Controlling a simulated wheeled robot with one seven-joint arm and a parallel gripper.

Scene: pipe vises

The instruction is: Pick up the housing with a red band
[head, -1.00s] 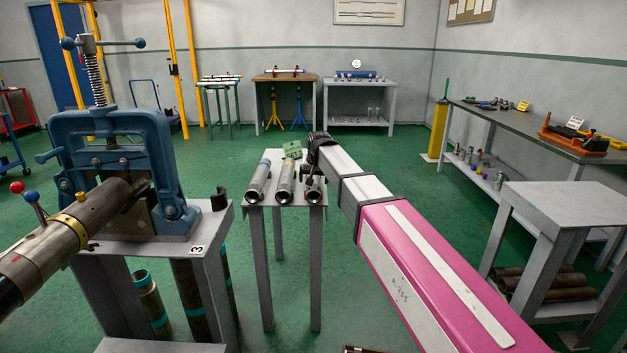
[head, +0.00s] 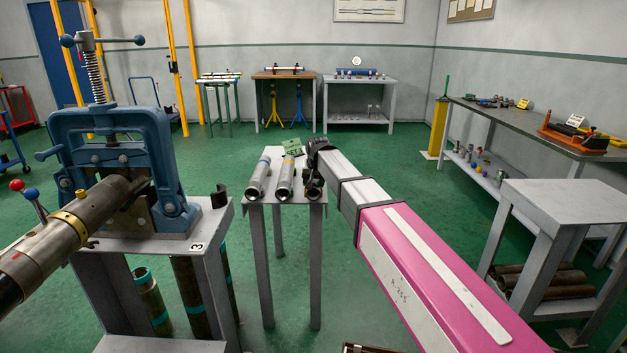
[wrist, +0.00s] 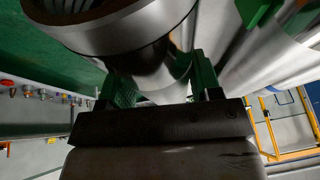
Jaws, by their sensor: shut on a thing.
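Three silver tubular housings are at the small grey table in the head view. The left one (head: 258,180) has a blue band at its far end, and the middle one (head: 286,178) has a yellow band. The right one (head: 313,191) is partly hidden under my gripper (head: 314,160), and I cannot see a red band on it. In the wrist view my gripper (wrist: 160,95) has its green fingers shut on this housing (wrist: 130,30), across its dark, shiny part. Its open end faces the upper left there. I cannot tell its clearance from the table.
The small grey table (head: 318,208) has a green block (head: 292,147) at its back. A blue pipe vise (head: 120,170) with a clamped pipe (head: 50,245) stands to the left. A grey stand (head: 565,205) is to the right.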

